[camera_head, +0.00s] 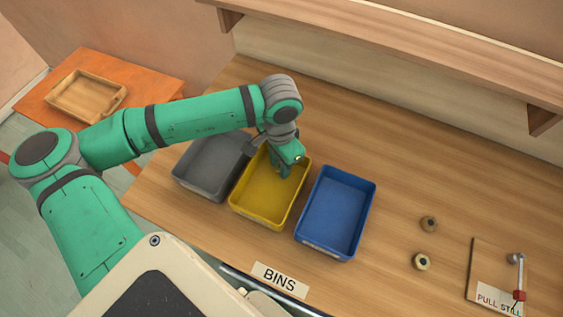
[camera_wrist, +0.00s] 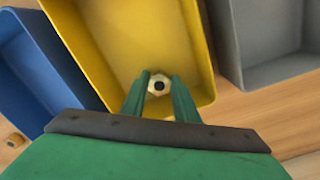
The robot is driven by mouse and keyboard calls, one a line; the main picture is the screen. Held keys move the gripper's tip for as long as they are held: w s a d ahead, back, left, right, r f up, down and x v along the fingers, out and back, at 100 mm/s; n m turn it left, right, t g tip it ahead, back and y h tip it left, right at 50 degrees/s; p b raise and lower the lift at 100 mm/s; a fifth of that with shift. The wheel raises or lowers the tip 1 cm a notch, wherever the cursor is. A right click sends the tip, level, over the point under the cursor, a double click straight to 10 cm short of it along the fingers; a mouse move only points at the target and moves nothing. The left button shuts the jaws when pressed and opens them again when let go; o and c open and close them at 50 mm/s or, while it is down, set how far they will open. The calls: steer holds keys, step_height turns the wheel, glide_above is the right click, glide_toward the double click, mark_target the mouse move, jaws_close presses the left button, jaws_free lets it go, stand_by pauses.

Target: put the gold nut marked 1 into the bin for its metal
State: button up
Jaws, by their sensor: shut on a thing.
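My gripper (camera_wrist: 159,84) is shut on a pale gold hex nut (camera_wrist: 158,90) with a dark hole, seen between the two green fingertips in the wrist view. No number can be read on it. In the head view my gripper (camera_head: 284,172) points down at the far end of the yellow bin (camera_head: 249,216), within its outline. The nut cannot be made out there. The yellow bin also fills the middle of the wrist view (camera_wrist: 115,40) and looks empty otherwise. How high the nut is above the bin floor is unclear.
A grey bin (camera_head: 200,177) stands left of the yellow one and a blue bin (camera_head: 330,220) right of it. Two brownish nuts, one farther (camera_head: 429,223) and one nearer (camera_head: 421,262), lie on the table. A "PULL STILL" board (camera_head: 493,275) is at right. A shelf (camera_head: 400,40) overhangs the back.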

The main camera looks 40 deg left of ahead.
steer(key=shift+d+f, duration=0.1)
steer(key=shift+f, duration=0.1)
steer(key=shift+s, duration=0.1)
steer(key=o, duration=1.1)
steer(key=shift+f, duration=0.1)
step_height(320, 180, up, 12)
steer(key=shift+r, duration=0.15)
